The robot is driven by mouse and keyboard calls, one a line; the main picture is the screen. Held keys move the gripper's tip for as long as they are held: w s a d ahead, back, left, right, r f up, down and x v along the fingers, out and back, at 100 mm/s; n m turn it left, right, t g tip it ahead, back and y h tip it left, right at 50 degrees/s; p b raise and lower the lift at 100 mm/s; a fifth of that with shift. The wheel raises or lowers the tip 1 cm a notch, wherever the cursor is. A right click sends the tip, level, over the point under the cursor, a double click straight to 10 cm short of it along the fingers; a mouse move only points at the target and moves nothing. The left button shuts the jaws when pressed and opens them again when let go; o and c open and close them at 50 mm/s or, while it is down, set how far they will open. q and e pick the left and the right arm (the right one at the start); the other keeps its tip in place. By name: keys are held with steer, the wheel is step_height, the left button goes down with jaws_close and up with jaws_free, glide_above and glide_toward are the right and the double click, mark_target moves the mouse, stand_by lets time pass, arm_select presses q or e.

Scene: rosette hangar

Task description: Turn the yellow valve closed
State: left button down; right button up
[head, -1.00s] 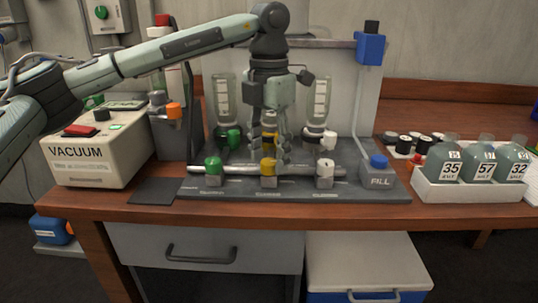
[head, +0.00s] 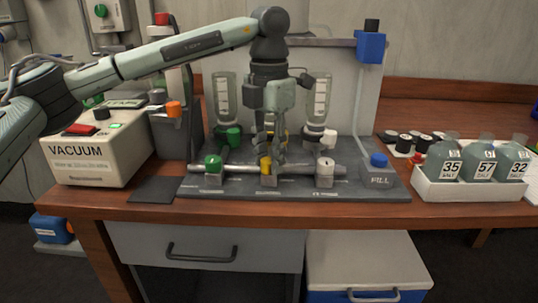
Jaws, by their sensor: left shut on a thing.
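The yellow valve (head: 265,166) sits in the middle of the front pipe on the grey manifold board. My left gripper (head: 270,155) reaches down from above with its fingers around the yellow valve's handle, shut on it. The fingers hide part of the handle, so its exact angle is hard to tell. A green valve (head: 213,163) is to its left and a white valve (head: 326,166) to its right on the same pipe. My right gripper is not in view.
A second green valve (head: 233,136) and a white one (head: 329,138) stand behind, below glass bottles. The vacuum box (head: 95,155) is at left, a blue FILL knob (head: 379,160) at right. A white tray (head: 470,190) holds several labelled bottles.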

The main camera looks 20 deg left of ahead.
arm_select(q)
steer(key=m, duration=0.2)
steer(key=shift+m, duration=0.4)
steer(key=m, duration=0.2)
steer(key=shift+m, duration=0.3)
steer(key=m, duration=0.3)
steer(key=shift+m+b, duration=0.3)
steer(key=shift+m, duration=0.1)
steer(key=m, duration=0.3)
steer(key=shift+m, duration=0.3)
steer(key=m, duration=0.3)
steer(key=shift+m, duration=0.9)
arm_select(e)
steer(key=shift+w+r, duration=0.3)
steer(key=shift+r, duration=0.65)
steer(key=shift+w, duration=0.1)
